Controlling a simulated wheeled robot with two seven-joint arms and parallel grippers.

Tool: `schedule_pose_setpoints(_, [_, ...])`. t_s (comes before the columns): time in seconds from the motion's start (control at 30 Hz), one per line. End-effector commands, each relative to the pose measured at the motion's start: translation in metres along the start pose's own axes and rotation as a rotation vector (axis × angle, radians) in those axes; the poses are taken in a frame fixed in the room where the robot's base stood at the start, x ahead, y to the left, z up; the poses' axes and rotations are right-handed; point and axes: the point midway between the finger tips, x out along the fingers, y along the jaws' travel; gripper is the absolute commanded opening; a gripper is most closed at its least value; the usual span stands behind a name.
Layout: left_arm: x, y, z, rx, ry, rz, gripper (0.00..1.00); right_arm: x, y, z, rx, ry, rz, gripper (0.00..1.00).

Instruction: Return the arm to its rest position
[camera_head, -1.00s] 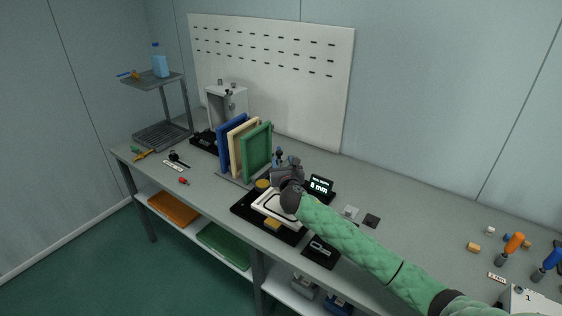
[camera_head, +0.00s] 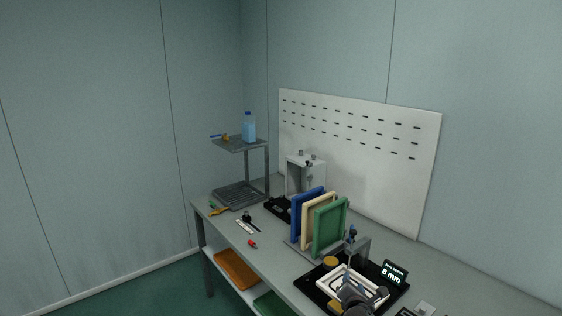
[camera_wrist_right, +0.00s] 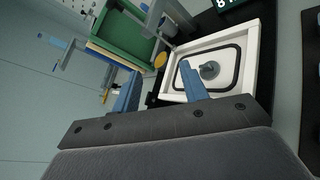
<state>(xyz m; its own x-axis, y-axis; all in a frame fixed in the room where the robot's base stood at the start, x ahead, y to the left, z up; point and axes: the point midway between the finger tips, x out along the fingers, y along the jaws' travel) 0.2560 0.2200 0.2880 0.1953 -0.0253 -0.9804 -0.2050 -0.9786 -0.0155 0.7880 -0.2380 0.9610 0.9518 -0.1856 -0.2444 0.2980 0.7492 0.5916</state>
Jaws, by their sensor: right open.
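My right gripper (camera_head: 349,282) is at the bottom edge of the head view, over the near part of the white frame (camera_head: 378,291) on the black fixture base (camera_head: 309,282). In the right wrist view, its two blue fingers (camera_wrist_right: 158,92) are apart with nothing between them. The white frame (camera_wrist_right: 253,57) with a dark seal line and a grey knob-like part (camera_wrist_right: 209,70) lies beyond the fingers. Most of my right arm is out of the head view. My left gripper does not show.
Blue, cream and green panels (camera_head: 330,228) stand in a rack behind the fixture. A small display (camera_head: 394,273) reads 8 mm. A shelf stand (camera_head: 240,146) with a blue bottle (camera_head: 249,127) is at the far left end. The bench (camera_head: 222,229) has small loose tools there.

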Motion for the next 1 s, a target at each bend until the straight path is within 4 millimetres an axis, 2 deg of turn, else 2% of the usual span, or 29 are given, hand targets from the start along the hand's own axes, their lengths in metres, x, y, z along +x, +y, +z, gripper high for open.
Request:
schedule_pose_setpoints(0.03, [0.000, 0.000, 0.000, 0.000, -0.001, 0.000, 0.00, -0.017, -0.011, -0.014, 0.101, 0.031, -0.035, 0.44])
schedule_pose_setpoints(0.2, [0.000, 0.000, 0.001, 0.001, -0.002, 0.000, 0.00, -0.069, -0.044, -0.050, 0.450, 0.112, -0.174, 0.44])
schedule_pose_setpoints(0.37, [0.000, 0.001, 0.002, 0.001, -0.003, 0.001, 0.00, -0.122, -0.075, -0.078, 0.764, 0.158, -0.330, 0.44])
schedule_pose_setpoints(0.5, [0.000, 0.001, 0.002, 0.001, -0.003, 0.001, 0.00, -0.172, -0.101, -0.098, 1.028, 0.173, -0.484, 0.44])
schedule_pose_setpoints(0.8, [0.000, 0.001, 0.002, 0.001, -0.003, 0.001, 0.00, -0.284, -0.147, -0.125, 1.529, 0.111, -0.843, 0.44])
schedule_pose_setpoints(1.0, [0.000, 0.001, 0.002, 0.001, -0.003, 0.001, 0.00, -0.333, -0.162, -0.130, 1.717, 0.041, -1.004, 0.44])
